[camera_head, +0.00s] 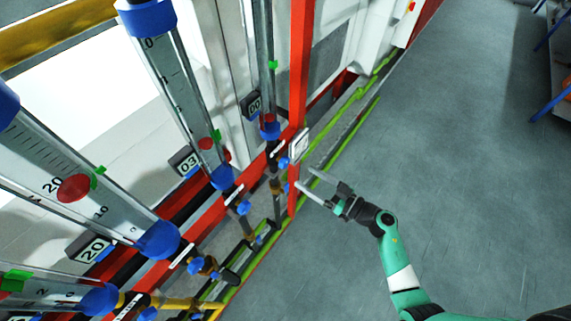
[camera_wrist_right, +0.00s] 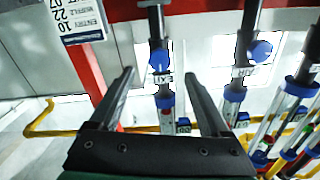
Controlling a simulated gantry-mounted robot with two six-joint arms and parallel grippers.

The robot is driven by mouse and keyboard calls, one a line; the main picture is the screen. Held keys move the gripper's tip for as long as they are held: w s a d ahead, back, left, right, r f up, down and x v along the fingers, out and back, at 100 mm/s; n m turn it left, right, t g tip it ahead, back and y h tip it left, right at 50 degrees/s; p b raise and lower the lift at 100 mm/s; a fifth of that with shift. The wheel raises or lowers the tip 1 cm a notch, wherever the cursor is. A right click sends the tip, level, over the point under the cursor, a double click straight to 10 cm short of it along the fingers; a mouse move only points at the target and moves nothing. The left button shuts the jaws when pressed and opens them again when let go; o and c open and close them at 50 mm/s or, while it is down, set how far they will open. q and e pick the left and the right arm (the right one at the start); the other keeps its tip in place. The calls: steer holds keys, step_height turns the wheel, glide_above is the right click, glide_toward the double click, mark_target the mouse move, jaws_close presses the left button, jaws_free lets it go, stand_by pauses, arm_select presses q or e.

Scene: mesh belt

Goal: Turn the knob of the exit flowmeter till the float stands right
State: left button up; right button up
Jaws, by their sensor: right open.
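The exit flowmeter (camera_head: 264,60) is the slim upright tube beside the red post. Its red float (camera_head: 269,118) stands at the bottom of the tube, well below the green marker (camera_head: 273,64). The display (camera_head: 254,104) beside it reads 00. Its blue knob (camera_head: 284,162) is below the tube; in the right wrist view the knob (camera_wrist_right: 158,60) sits by the EXIT label (camera_wrist_right: 165,77). My right gripper (camera_head: 304,177) is open and empty close by. In the wrist view its fingers (camera_wrist_right: 159,74) stand either side of the knob's line; contact is not visible. My left gripper is out of view.
Other flowmeters stand left, with displays 03 (camera_head: 187,162) and 20 (camera_head: 90,249). A red post (camera_head: 301,60) with a white card (camera_head: 299,145) rises beside the exit tube.

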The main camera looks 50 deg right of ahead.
mark_target(287, 165)
steer(key=w, duration=0.3)
steer(key=w+b, duration=0.1)
steer(key=w, duration=0.2)
steer(key=w+a+b, duration=0.1)
steer(key=w, duration=0.2)
jaws_close()
